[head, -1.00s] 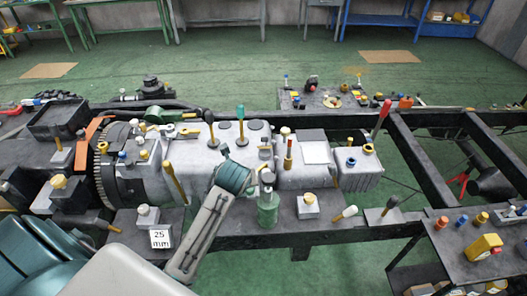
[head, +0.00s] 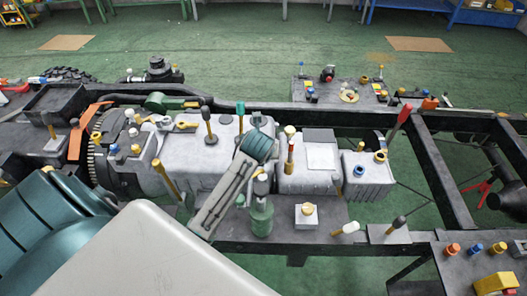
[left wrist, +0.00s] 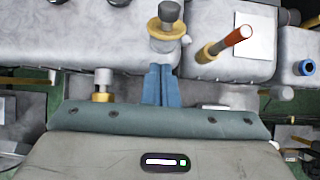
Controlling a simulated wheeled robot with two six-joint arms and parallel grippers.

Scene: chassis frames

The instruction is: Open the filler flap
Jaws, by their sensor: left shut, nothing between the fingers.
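My left gripper (left wrist: 158,85) is shut and empty, its two blue fingers together in the left wrist view. Its tips are just below a yellow round collar with a dark post (left wrist: 166,28) on the grey housing; I cannot tell whether they touch. In the head view my left arm reaches over the grey gearbox housing (head: 185,150) and partly hides what lies under the gripper. I cannot tell for sure which part is the filler flap. A dark square plate (head: 319,135) and a pale square plate (head: 322,156) lie on the housing to the right. My right gripper is not in view.
A red-orange lever (left wrist: 230,42) stands right of the fingers. A green bottle-like can (head: 261,216) stands in front of the housing. A red-handled lever (head: 398,122) rises near the black frame rails (head: 440,175). Small parts lie on the right tray (head: 465,262).

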